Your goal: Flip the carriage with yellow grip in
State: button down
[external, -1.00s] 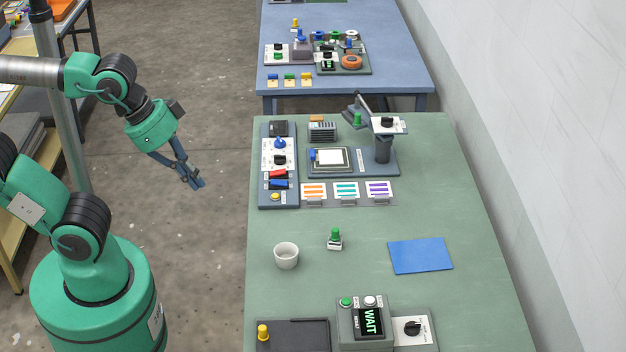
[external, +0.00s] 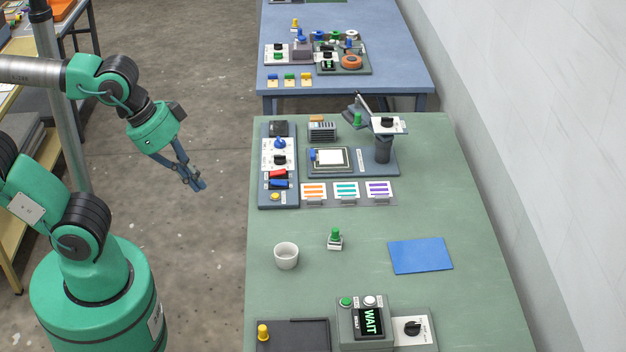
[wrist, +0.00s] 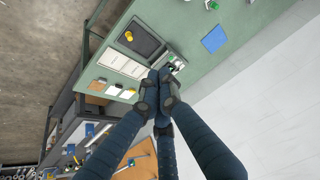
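The yellow grip (external: 263,332) stands upright at the left end of a dark flat carriage bed (external: 300,335), at the near-left edge of the green table, cut off by the bottom of the external view. In the wrist view the yellow grip (wrist: 129,36) shows on a dark plate (wrist: 140,40) at the table edge. My gripper (external: 197,185) hangs over the floor left of the table, well apart from the grip. Its blue fingers (wrist: 160,78) come together at the tips, with nothing visible between them.
A grey box with a lit WAIT display (external: 370,321) and a dial panel (external: 413,329) stand right of the carriage bed. A white cup (external: 286,256), a green-handled stamp (external: 335,239) and a blue sheet (external: 420,256) lie beyond. The table between them is clear.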

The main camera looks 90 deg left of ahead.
jog(key=d+f+m+g, duration=0.1)
jog(key=d+f+m, duration=0.2)
jog(key=f+m, duration=0.6)
jog(key=w+d+f+m+g, duration=0.1)
jog(key=d+f+m, duration=0.3)
jog(key=f+m, duration=0.5)
jog(key=d+f+m, duration=0.3)
jog(key=f+m, duration=0.7)
jog(key=m, duration=0.7)
jog(key=shift+w+d+g, duration=0.25)
jog(key=shift+w+g, duration=0.15)
jog(key=shift+f, duration=0.2)
jog(key=shift+w+f+b, duration=1)
jog(key=shift+w+f, duration=0.1)
jog(key=shift+f, duration=0.45)
jog(key=shift+w+f+b, duration=0.95)
jog(key=shift+w+f, duration=0.1)
jog(key=shift+f, duration=0.55)
jog(key=shift+w+f+b, duration=1)
jog(key=shift+w+f, duration=0.1)
jog(key=shift+f, duration=0.45)
